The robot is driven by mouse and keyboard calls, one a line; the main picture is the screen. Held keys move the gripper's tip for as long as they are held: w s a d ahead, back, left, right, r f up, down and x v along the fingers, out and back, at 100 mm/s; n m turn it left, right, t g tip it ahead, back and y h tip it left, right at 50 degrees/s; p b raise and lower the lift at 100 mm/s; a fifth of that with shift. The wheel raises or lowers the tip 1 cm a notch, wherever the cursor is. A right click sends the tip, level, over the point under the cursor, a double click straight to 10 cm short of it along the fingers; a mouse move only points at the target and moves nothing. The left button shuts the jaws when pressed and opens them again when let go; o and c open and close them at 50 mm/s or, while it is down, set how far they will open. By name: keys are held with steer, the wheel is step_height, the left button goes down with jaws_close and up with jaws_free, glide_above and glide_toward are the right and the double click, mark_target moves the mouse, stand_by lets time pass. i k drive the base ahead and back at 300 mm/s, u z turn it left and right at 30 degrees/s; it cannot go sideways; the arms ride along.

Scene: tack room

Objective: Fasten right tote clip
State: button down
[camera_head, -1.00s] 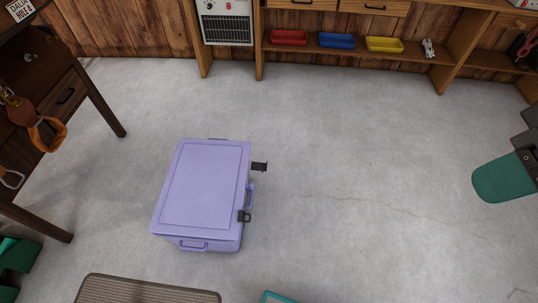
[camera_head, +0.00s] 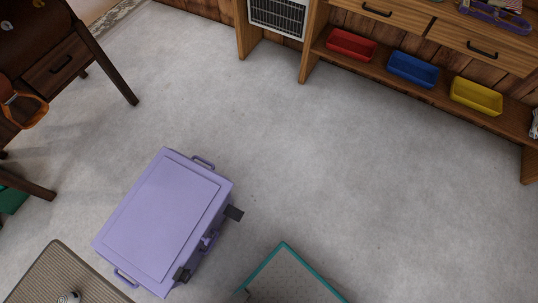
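The purple tote (camera_head: 160,215) stands on the floor at lower left, with its lid down. Two dark clips are on its right-hand long side, either side of a purple handle (camera_head: 207,241). The far clip (camera_head: 233,213) sticks outward from the side, apart from the tote's wall, and looks unfastened. The near clip (camera_head: 182,275) lies close against the rim and looks folded down. My gripper is not in view.
A teal-edged grey mat or panel (camera_head: 290,280) lies at the bottom, near the clip side. A brown mat (camera_head: 60,275) is at lower left. A wooden desk (camera_head: 60,65) is at upper left. A shelf with bins (camera_head: 413,70) runs along the back. Floor to the right is clear.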

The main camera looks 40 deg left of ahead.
mark_target(234, 213)
steer(key=i, duration=1.45)
steer(key=u, duration=3.5)
